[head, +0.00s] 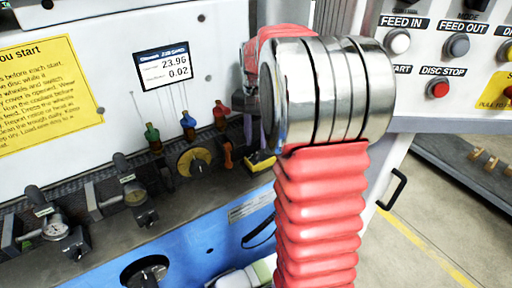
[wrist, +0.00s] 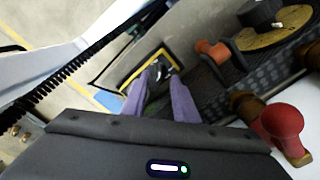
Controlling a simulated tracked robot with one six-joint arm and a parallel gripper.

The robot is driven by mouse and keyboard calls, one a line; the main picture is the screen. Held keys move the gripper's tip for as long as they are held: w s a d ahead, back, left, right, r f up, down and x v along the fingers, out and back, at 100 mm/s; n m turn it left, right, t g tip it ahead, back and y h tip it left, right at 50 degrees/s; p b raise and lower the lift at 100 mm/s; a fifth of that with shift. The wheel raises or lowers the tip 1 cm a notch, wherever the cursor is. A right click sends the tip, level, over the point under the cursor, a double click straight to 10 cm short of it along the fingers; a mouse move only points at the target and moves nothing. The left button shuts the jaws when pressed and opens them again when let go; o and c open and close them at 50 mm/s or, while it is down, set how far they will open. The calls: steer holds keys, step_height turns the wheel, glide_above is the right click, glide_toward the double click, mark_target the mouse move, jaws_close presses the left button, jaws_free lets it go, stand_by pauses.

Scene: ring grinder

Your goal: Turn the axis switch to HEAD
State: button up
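A black plate with a yellow border (wrist: 133,74) is in the middle of the wrist view, with a small dark knob (wrist: 160,73) on it. It may be the axis switch; I can read no HEAD lettering. In the head view a yellow and black part (head: 261,163), probably the same one, shows left of my red-sleeved arm. My gripper (wrist: 160,78) has two purple fingers, set apart, pointing at the plate. The knob appears between or just beyond the fingertips; I cannot tell whether they touch it.
A yellow dial with a black knob (head: 194,161) and coloured valves, including a red one (head: 221,112), stand left of my arm. A red ball knob (wrist: 283,121) is close at right in the wrist view. The button panel (head: 450,107) is at the right.

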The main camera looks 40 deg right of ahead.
mark_target(256, 154)
step_height(256, 154, up, 8)
steer(key=shift+r, duration=0.2)
stand_by(0.7)
steer(key=s+a+f+n+t, duration=0.1)
steer(key=s+a+n+t, duration=0.1)
steer(key=s+a+n, duration=0.3)
steer(key=s+a+f+n+t, duration=0.2)
steer(key=s+a+n, duration=0.3)
steer(key=s+a, duration=0.8)
steer(key=a+t, duration=0.1)
steer(key=a, duration=0.5)
steer(key=shift+s+a+n+t, duration=0.2)
steer(key=shift+s+n+t, duration=0.1)
steer(key=shift+s+n, duration=0.1)
